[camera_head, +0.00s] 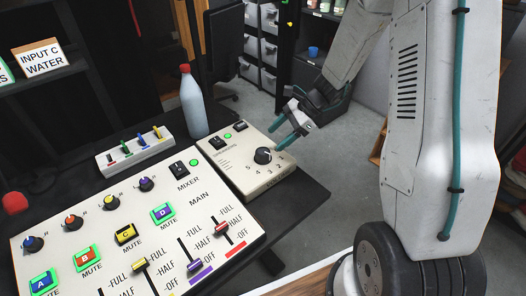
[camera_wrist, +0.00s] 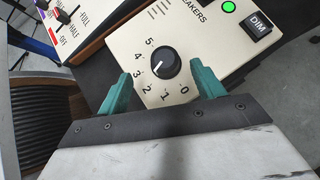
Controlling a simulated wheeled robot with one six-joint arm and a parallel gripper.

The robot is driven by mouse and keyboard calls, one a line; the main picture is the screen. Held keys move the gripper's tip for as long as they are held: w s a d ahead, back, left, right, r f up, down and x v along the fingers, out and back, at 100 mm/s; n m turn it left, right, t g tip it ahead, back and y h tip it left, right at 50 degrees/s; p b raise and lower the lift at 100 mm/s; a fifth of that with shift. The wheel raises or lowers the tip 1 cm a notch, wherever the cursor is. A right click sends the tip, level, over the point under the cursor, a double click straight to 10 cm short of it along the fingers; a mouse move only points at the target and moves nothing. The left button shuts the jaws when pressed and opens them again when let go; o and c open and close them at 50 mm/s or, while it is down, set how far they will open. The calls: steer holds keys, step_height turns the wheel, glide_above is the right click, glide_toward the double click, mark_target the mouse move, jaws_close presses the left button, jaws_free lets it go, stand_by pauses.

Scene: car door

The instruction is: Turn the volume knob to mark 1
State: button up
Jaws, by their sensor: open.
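The black volume knob (camera_head: 263,155) sits on the cream speaker box (camera_head: 232,165) at the right end of the desk. In the wrist view the knob (camera_wrist: 167,62) has a white pointer line aimed down-left, about between marks 2 and 3, seemingly nearer 3. The printed marks 0 to 5 curve around it, with mark 1 (camera_wrist: 165,97) below the knob. My gripper (camera_head: 286,135) is open in front of the box. Its teal fingers (camera_wrist: 161,70) appear on either side of the knob in the wrist view, apart from it. Nothing is between them.
The mixer panel (camera_head: 150,215), with several knobs, buttons and sliders, lies left of the box. A white bottle with a red cap (camera_head: 192,105) and a small switch strip (camera_head: 135,152) stand behind. The box also carries a DIM button (camera_wrist: 258,25).

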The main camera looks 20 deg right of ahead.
mark_target(263, 151)
steer(key=shift+w+d+f+m, duration=0.2)
steer(key=shift+f+m, duration=0.1)
steer(key=shift+f, duration=0.2)
steer(key=shift+w+a+f, duration=0.1)
steer(key=shift+a+f, duration=0.1)
steer(key=shift+f, duration=0.05)
steer(key=x, duration=0.7)
steer(key=shift+a, duration=0.1)
steer(key=shift+c, duration=0.2)
steer(key=c, duration=0.9)
